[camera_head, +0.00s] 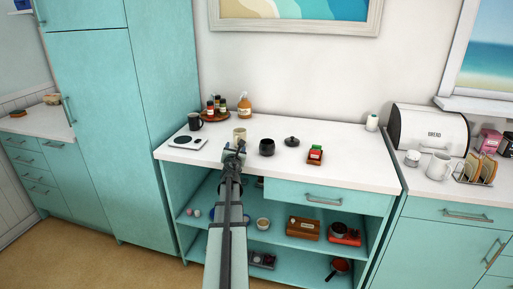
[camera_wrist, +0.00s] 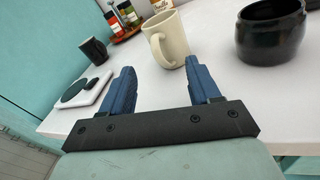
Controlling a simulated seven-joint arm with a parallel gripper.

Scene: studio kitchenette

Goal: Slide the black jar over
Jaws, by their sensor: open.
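The black jar (camera_head: 267,147) stands upright on the white counter, right of my gripper (camera_head: 234,150). In the wrist view the jar (camera_wrist: 270,34) is at the upper right, beyond and to the right of the fingers, not between them. A round black lid with a knob (camera_head: 291,141) lies on the counter right of the jar. My gripper (camera_wrist: 155,92) is open and empty at the counter's front edge, fingers pointing toward the back. A cream mug (camera_wrist: 167,40) stands just ahead of the fingers, its handle toward me; I see no contact with the jar.
A black mug (camera_head: 195,121) and a white scale (camera_head: 187,142) are on the left. A tray of bottles (camera_head: 214,116) stands behind. A red-and-green item (camera_head: 315,155) lies right of the jar. Open shelves are below.

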